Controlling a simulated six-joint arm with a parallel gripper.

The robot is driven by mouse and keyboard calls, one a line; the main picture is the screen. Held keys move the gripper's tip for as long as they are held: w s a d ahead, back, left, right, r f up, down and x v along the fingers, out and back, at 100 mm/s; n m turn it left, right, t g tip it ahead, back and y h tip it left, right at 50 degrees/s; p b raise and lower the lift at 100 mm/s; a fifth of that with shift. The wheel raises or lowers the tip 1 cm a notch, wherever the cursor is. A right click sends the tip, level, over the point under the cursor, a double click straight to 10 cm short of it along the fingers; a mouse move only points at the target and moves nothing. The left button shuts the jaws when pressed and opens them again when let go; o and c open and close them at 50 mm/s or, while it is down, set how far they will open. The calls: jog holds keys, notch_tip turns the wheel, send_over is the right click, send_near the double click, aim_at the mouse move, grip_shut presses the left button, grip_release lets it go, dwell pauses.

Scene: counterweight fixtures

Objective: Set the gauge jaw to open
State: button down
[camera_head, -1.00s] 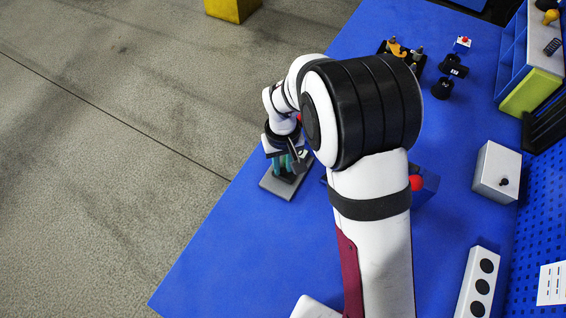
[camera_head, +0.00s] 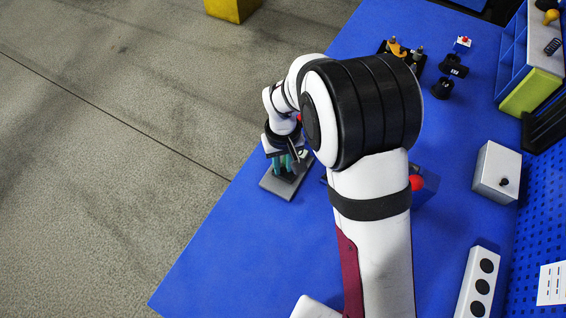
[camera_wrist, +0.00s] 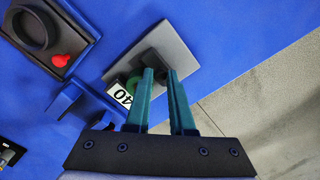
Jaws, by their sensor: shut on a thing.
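The gauge is a grey plate (camera_wrist: 178,40) with a black block (camera_wrist: 158,60) on it. A green ring part (camera_wrist: 133,84) and a white tag reading "40" (camera_wrist: 122,95) show beside the block. My gripper (camera_wrist: 160,73) has teal fingers shut on the black block, which stands between the fingertips. In the head view the plate (camera_head: 274,188) lies near the table's left edge, with my gripper (camera_head: 283,172) pointing down at it. The fingers and wrist hide part of the gauge, so I cannot tell the jaw's setting.
In the wrist view, a dark fixture with a red knob (camera_wrist: 61,61) and a blue bracket (camera_wrist: 78,103) stand close by. In the head view, a white box (camera_head: 497,172) and a white strip with black discs (camera_head: 478,282) stand right. Blue table is clear below the gauge.

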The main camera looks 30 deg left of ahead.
aim_at(280, 182)
dwell(0.3)
jog(key=shift+s, duration=0.7)
jog(key=c, duration=0.8)
grip_release()
notch_tip(280, 182, up, 16)
jog(key=shift+f, duration=0.1)
